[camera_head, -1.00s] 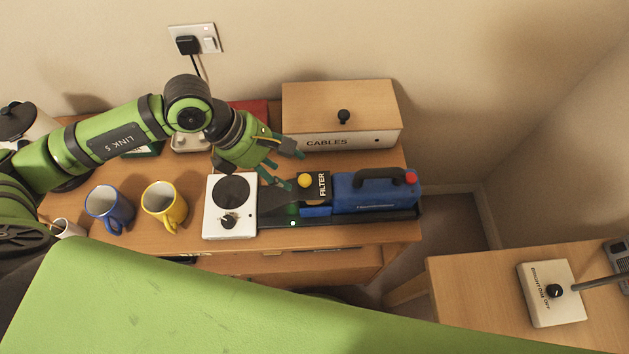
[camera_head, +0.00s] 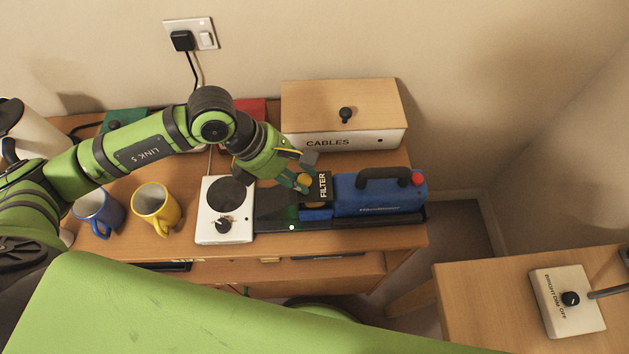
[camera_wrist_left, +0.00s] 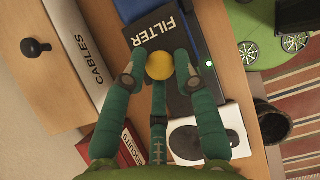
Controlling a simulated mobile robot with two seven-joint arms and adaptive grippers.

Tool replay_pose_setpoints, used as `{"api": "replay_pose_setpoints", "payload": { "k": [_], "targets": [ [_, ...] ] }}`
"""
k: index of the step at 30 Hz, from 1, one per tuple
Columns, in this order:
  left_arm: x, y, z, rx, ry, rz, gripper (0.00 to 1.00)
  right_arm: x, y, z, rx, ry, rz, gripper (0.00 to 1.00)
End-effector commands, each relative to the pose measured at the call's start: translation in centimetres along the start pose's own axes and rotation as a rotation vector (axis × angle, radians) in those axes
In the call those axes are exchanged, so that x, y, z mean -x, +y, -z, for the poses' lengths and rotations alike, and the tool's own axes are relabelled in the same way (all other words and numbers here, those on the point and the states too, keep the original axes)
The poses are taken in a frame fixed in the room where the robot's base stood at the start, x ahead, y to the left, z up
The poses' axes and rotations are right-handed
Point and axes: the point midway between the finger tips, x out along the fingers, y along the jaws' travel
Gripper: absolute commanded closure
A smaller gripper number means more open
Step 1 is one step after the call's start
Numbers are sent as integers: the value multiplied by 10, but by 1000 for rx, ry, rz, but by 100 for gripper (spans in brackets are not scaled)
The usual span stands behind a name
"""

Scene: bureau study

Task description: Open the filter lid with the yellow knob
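The filter lid (camera_head: 324,185) is a dark panel with the white word FILTER, beside the blue machine (camera_head: 375,197) on the desk. It looks shut. It also shows in the left wrist view (camera_wrist_left: 154,34). A round yellow knob (camera_head: 303,180) sits at its left end; in the left wrist view the knob (camera_wrist_left: 160,66) lies between my green fingers. My left gripper (camera_wrist_left: 161,68) has a finger on each side of the knob and a third below it. All three appear to touch it, so it looks shut on the knob. My right gripper is not in view.
A CABLES box (camera_head: 340,112) stands close behind the machine. A white hotplate (camera_head: 225,209) with a dial is left of it, then a yellow mug (camera_head: 156,209) and a blue mug (camera_head: 97,211). A second table (camera_head: 500,295) is at the right.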

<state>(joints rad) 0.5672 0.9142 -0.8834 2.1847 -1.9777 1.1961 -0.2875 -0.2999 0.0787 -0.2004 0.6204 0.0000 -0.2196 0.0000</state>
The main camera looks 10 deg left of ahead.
Motion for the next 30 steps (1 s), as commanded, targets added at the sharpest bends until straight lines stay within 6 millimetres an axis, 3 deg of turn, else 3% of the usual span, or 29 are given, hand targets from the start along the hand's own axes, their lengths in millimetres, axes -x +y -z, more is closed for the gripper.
{"api": "replay_pose_setpoints", "payload": {
  "k": [30],
  "targets": [
    [5,-1,-12,-2,-7,1,92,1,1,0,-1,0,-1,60]
  ]
}}
